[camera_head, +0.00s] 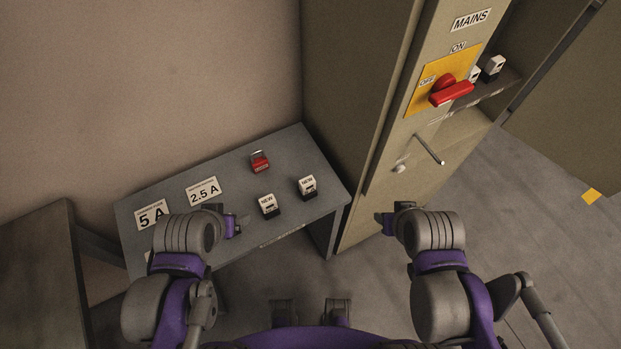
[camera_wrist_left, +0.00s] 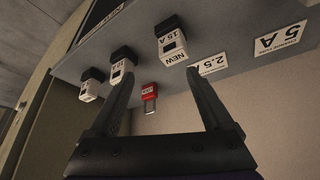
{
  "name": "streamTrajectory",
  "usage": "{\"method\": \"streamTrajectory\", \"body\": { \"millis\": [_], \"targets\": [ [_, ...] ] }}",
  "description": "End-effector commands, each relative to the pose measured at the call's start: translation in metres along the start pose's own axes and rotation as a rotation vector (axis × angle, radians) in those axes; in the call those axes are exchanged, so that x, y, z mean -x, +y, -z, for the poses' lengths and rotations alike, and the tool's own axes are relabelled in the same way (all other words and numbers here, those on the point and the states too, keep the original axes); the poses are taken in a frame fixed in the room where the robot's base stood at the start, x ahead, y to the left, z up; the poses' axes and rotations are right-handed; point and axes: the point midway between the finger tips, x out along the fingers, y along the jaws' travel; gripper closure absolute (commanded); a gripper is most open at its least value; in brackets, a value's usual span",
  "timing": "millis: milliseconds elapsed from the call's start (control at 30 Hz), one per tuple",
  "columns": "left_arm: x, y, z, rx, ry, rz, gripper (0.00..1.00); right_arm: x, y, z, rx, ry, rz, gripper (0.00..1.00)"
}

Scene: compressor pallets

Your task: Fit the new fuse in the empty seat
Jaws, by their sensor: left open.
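Two white-and-black fuses labelled NEW stand on the grey table: one nearer the middle (camera_head: 268,206) and one farther right (camera_head: 307,187). In the left wrist view, a fuse marked NEW 15 A (camera_wrist_left: 172,42) and another fuse (camera_wrist_left: 121,70) show beyond my fingers. My left gripper (camera_head: 240,225) is open and empty, left of the nearer fuse. My right gripper (camera_head: 388,222) is in front of the cabinet; its jaw state is unclear. I cannot make out the empty seat.
A red padlock (camera_head: 260,161) and cards 5 A (camera_head: 152,214) and 2.5 A (camera_head: 203,190) lie on the table (camera_head: 232,174). The cabinet front (camera_head: 440,135) carries a red MAINS switch (camera_head: 451,92), set crosswise, and a projecting handle (camera_head: 429,149). Fuses (camera_head: 494,66) show inside. Floor lies open at right.

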Motion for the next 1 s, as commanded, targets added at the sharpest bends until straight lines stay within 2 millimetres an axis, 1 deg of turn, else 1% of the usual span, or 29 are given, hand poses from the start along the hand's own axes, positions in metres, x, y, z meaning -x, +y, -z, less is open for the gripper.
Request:
{"method": "streamTrajectory", "body": {
  "millis": [400,467,567,633,767,867,1000],
  "targets": [
    [0.0,0.0,0.0,0.0,0.0,0.0,0.16,0.0,0.0,0.0,0.0,0.0,0.0,0.53],
    [0.0,0.0,0.0,0.0,0.0,0.0,0.2,0.0,0.0,0.0,0.0,0.0,0.0,0.53],
    [0.0,0.002,0.003,-0.018,-0.008,-0.004,0.2,0.0,0.0,0.0,0.0,0.0,0.0,0.53],
    [0.001,0.007,0.009,-0.053,-0.024,-0.011,0.2,-0.001,0.0,-0.001,0.0,-0.001,0.0,0.53],
    [0.001,0.024,0.029,-0.183,-0.082,-0.038,0.2,-0.003,0.0,-0.003,0.0,-0.002,0.0,0.53],
    [-0.001,0.043,0.049,-0.326,-0.142,-0.068,0.2,-0.004,0.0,-0.004,0.0,-0.003,0.0,0.53],
    [-0.006,0.076,0.075,-0.541,-0.227,-0.117,0.2,-0.007,0.0,-0.006,0.0,-0.005,0.0,0.53]
  ]
}}
